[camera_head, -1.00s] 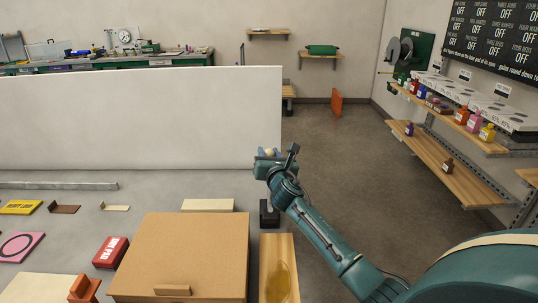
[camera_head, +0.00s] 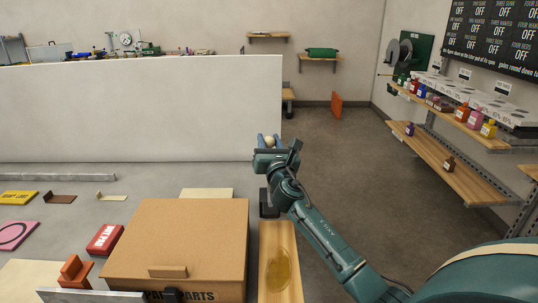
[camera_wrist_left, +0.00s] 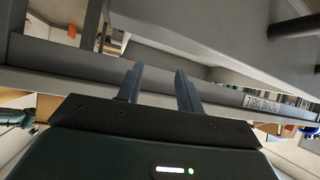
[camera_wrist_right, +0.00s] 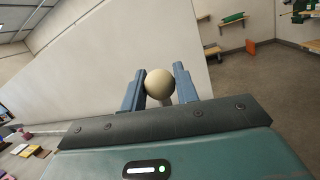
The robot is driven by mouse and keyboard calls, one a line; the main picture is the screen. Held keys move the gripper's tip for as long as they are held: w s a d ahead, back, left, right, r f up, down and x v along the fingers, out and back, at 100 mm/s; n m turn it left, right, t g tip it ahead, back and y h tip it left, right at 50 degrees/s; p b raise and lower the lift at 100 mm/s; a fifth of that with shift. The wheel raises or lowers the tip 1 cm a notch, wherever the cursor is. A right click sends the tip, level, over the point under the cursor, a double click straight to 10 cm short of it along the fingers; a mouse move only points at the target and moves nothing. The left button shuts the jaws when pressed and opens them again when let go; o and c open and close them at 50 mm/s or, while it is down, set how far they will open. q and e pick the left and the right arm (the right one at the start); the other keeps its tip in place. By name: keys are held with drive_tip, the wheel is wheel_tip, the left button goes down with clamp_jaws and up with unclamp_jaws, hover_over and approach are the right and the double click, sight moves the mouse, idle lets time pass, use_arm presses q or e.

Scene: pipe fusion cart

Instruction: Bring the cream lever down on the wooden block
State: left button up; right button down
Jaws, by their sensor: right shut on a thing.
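The cream lever's round knob (camera_head: 270,141) sits between the fingers of my right gripper (camera_head: 268,143), in line above a dark post (camera_head: 268,201). In the right wrist view the cream knob (camera_wrist_right: 160,84) is between the two blue fingers, with a short pale stem below it; my right gripper (camera_wrist_right: 158,88) is shut on it. Most of the lever is hidden by the gripper. A long wooden block (camera_head: 278,235) with an amber oval patch lies in front of the post, apart from the gripper. My left gripper (camera_wrist_left: 160,85) shows two spread fingers with nothing between them.
A large cardboard box (camera_head: 185,235) stands left of the wooden block. A red box (camera_head: 105,238) and small coloured pieces lie farther left. A pale partition (camera_head: 140,108) stands behind. In the left wrist view, a grey beam (camera_wrist_left: 230,95) passes close to the left fingers.

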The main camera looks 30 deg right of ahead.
drive_tip(key=shift+s+a+r, duration=0.1)
drive_tip(key=shift+s+a, duration=0.2)
drive_tip(key=shift+s, duration=0.15)
use_arm(q)
drive_tip(key=shift+r+p, duration=0.25)
drive_tip(key=shift+p, duration=0.5)
use_arm(e)
drive_tip(key=shift+s+a+r, duration=0.2)
drive_tip(key=shift+s+a, duration=0.2)
drive_tip(key=shift+s, duration=0.3)
use_arm(q)
drive_tip(key=shift+s+a+p, duration=0.15)
drive_tip(key=shift+a+p, duration=0.15)
drive_tip(key=shift+p, duration=0.25)
use_arm(e)
drive_tip(key=shift+a+v, duration=0.3)
drive_tip(key=shift+v, duration=0.95)
use_arm(q)
drive_tip(key=shift+f+g, duration=0.25)
drive_tip(key=shift+g, duration=0.05)
use_arm(e)
drive_tip(key=shift+w+f, duration=0.1)
drive_tip(key=c, duration=1.5)
unclamp_jaws()
drive_tip(key=shift+a, duration=0.1)
use_arm(q)
drive_tip(key=shift+s+a, duration=0.1)
use_arm(e)
drive_tip(key=o, duration=0.4)
